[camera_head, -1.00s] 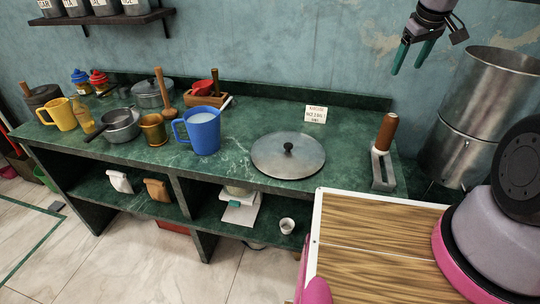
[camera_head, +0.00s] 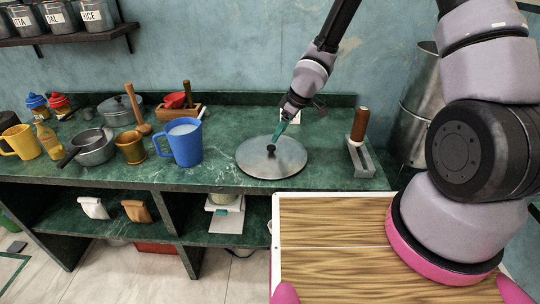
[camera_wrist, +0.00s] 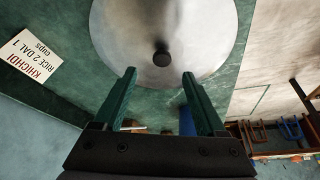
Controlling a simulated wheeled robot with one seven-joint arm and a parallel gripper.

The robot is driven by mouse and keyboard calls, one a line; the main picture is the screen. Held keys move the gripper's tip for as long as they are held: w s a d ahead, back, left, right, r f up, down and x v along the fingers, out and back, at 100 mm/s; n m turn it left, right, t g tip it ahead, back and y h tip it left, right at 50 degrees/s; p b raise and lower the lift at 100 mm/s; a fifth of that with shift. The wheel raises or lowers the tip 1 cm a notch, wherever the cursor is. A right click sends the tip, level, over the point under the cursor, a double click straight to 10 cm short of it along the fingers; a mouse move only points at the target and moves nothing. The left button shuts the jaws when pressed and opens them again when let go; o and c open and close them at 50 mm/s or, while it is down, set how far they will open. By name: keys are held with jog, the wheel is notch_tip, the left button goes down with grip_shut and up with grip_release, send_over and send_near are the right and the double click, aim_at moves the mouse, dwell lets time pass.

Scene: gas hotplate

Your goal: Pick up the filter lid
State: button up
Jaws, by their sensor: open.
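The filter lid is a round grey metal disc (camera_head: 250,160) with a small black knob in its middle. It lies flat on the green marble counter in the head view. In the wrist view the lid (camera_wrist: 205,35) fills the top middle, with its knob (camera_wrist: 162,57) just beyond my fingertips. My gripper (camera_head: 277,138) is above the lid, close to the knob, pointing down. In the wrist view its two green fingers (camera_wrist: 160,80) are spread apart with nothing between them.
A blue mug (camera_head: 183,145) of white liquid stands left of the lid. A wooden-handled metal tool (camera_head: 359,140) stands to its right. A small printed card (camera_wrist: 30,58) lies behind the lid. A wood-topped surface (camera_head: 330,245) is in front of the counter.

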aim_at(272, 146)
jog(key=shift+x, duration=3.3)
jog(key=shift+s, duration=0.1)
grip_shut()
